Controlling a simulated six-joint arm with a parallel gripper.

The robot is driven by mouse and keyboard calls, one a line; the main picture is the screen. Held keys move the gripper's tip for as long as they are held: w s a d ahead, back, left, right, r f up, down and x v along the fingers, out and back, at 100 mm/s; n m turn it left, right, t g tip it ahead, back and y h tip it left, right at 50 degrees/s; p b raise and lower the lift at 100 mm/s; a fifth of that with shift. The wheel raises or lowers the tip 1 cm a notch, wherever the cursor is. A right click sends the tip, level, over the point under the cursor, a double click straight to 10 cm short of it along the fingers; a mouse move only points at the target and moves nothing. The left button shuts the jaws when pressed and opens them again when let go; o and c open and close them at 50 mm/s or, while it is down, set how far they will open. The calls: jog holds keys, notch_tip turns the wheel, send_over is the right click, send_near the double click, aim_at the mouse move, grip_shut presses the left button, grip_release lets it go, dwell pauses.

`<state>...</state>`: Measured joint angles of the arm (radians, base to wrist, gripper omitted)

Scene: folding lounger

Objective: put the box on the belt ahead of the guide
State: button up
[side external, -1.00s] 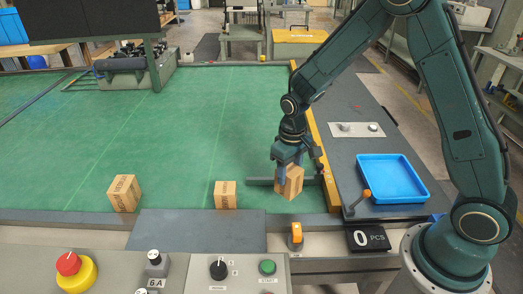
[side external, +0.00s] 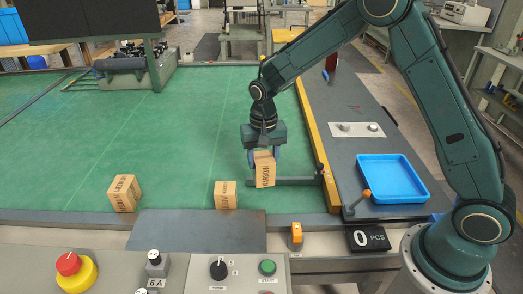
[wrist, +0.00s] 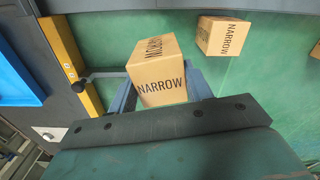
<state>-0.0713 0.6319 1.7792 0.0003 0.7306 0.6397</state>
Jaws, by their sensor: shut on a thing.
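My gripper (side external: 263,158) is shut on a cardboard box (side external: 265,172), holding it just over the green belt (side external: 170,130). In the wrist view the held box (wrist: 160,85) shows "NARROW" on two faces, with a blue finger on either side. The guide also shows in the wrist view (wrist: 104,74). I cannot tell whether the box touches the belt.
Two more boxes stand on the belt near its front edge, one in the middle (side external: 225,195) and one at left (side external: 124,193). A yellow rail (side external: 318,140) edges the belt on the right. A blue tray (side external: 392,178) lies beyond it. The belt behind is clear.

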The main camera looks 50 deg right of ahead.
jog(key=w+a+r+m, duration=1.1)
jog(key=a+m, duration=0.3)
jog(key=m, duration=0.6)
jog(key=shift+w+a, duration=0.15)
jog(key=shift+a, duration=0.05)
jog(key=shift+f, duration=0.1)
notch_tip(320, 180, down, 20)
jog(key=shift+r, duration=0.1)
dwell(0.9)
jog(key=o, duration=1.2)
